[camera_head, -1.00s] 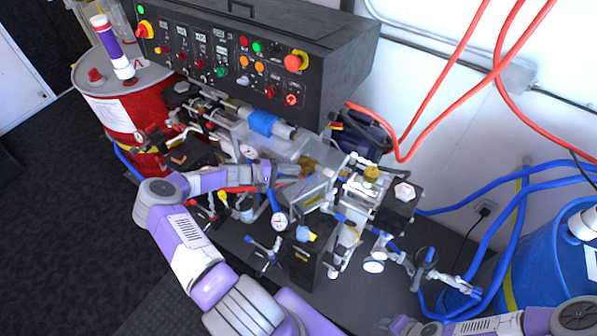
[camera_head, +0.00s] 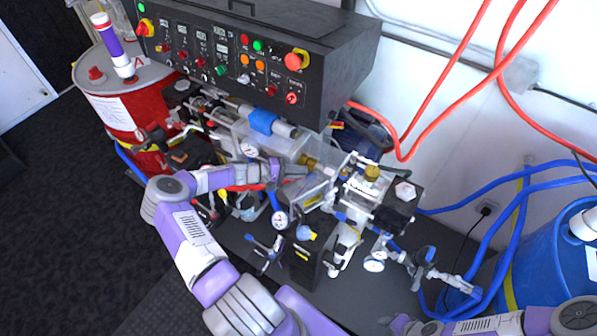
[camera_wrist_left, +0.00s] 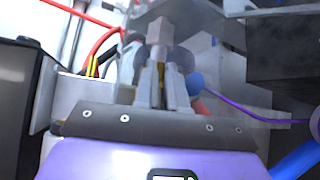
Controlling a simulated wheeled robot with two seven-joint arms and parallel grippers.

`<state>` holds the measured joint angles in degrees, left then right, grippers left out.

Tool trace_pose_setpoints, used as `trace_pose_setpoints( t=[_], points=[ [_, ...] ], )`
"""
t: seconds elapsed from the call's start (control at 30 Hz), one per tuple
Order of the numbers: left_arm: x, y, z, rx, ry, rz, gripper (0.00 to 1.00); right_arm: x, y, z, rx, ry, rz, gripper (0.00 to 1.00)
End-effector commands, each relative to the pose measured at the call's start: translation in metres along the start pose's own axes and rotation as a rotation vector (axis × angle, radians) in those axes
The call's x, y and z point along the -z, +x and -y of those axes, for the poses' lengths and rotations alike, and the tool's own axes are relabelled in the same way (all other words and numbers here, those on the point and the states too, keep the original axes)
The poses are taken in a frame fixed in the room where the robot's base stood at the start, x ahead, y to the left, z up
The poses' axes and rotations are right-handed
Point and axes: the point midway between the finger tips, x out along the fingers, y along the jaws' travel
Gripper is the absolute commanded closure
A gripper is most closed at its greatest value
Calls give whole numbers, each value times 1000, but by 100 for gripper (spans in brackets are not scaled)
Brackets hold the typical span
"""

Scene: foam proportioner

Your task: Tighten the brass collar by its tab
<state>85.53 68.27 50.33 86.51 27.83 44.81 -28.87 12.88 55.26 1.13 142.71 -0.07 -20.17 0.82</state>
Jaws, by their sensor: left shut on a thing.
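The brass collar (camera_head: 308,162) shows small in the middle of the head view, at the right end of a clear-sided horizontal cylinder. My left gripper (camera_head: 286,170) is beside it, just below and to its left. In the left wrist view my left gripper (camera_wrist_left: 161,62) has its fingers close together, with a sliver of brass colour between them. It is shut on what appears to be the collar's tab, which the fingers mostly hide. Part of my right gripper (camera_head: 398,324) shows at the bottom edge of the head view, its jaws unclear.
A black control box (camera_head: 250,60) overhangs the machine. Gauges, valves and hoses crowd around my left gripper. A red drum (camera_head: 125,110) stands left and a blue drum (camera_head: 560,260) right. Red hoses (camera_head: 430,110) hang by the wall. Dark floor is free at left.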

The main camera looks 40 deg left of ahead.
Motion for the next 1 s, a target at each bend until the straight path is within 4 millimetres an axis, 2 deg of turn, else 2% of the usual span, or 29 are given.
trace_pose_setpoints(
  t=[0.27, 0.7, 1.0],
  points=[
    [1, 0, 10, -62, 58, -1, 100, 1, 17, -6, 0, 0, 0, 63],
    [7, 6, 39, -301, 296, -2, 100, 3, 77, -29, 0, 0, 0, 63],
    [11, 11, 50, -435, 433, -2, 100, 5, 110, -41, 0, 0, 0, 63]
  ],
)
